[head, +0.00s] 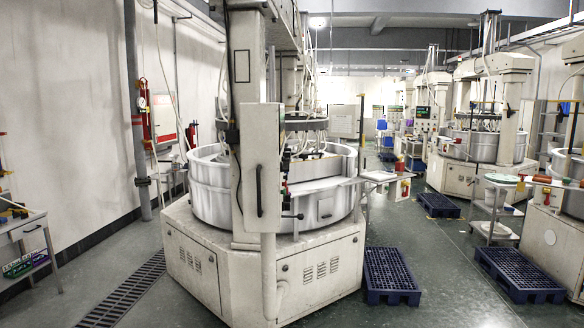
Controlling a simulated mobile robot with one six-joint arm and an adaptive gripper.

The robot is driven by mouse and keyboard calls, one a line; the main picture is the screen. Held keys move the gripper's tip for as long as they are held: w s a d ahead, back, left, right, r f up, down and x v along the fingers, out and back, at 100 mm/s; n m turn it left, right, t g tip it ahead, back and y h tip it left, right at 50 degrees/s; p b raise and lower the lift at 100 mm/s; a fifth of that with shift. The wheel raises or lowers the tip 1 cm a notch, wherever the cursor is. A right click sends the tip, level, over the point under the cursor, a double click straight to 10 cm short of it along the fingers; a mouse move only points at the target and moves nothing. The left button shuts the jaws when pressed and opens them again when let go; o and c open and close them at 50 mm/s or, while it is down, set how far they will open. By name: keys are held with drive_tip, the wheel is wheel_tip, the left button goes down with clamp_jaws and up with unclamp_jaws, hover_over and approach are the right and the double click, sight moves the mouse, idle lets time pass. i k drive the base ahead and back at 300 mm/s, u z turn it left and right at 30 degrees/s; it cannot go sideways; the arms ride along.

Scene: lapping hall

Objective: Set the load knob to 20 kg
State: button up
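A large white lapping machine (262,280) with a round silver basin (212,190) stands in the middle. Its upright control cabinet (262,168) is seen from the side, with a vertical handle on the near face. The cabinet's right edge carries small dark and red fittings (285,188), seen edge-on. I cannot tell whether one is the load knob, and no scale or kg marking is readable. My gripper is not in view.
Blue slatted pallets (391,276) lie on the floor to the right, with another (518,273) farther right. A white trolley (497,208) stands between machines. A floor grate (124,292) runs at left. Green floor is open between the two near pallets.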

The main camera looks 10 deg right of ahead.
sight(285, 167)
drive_tip(key=z, duration=0.2)
drive_tip(key=i, duration=0.95)
drive_tip(key=u, duration=0.4)
